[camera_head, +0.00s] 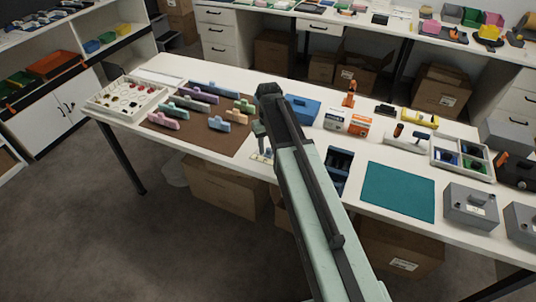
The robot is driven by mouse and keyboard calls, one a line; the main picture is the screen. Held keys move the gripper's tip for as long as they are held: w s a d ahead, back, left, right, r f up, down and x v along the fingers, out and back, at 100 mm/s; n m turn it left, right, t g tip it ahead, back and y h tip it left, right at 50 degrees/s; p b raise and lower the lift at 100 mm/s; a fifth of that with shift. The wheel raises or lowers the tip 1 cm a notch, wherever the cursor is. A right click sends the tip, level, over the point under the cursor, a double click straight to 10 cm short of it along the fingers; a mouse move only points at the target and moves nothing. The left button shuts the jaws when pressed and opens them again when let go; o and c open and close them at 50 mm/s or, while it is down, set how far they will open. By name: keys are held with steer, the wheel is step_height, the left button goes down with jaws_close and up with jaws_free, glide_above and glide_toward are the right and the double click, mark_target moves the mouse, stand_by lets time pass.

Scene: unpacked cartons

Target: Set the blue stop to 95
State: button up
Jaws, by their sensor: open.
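Several small coloured pieces lie on a brown mat (193,137) on the white table. One of them is light blue (219,124), near the mat's right front part. It is too small to tell whether it is the blue stop, and no scale or number 95 can be read. My gripper (262,148) hangs down at the far end of my arm, just right of the mat. It is open and appears empty. A small pale yellowish thing (262,157) lies right under it, partly hidden. My arm hides part of the table behind it.
A white tray (125,94) of small round parts stands left of the mat. Cartons (217,190) sit under the table.

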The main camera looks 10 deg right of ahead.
steer(key=shift+f, duration=0.1)
jaws_close()
stand_by(1.4)
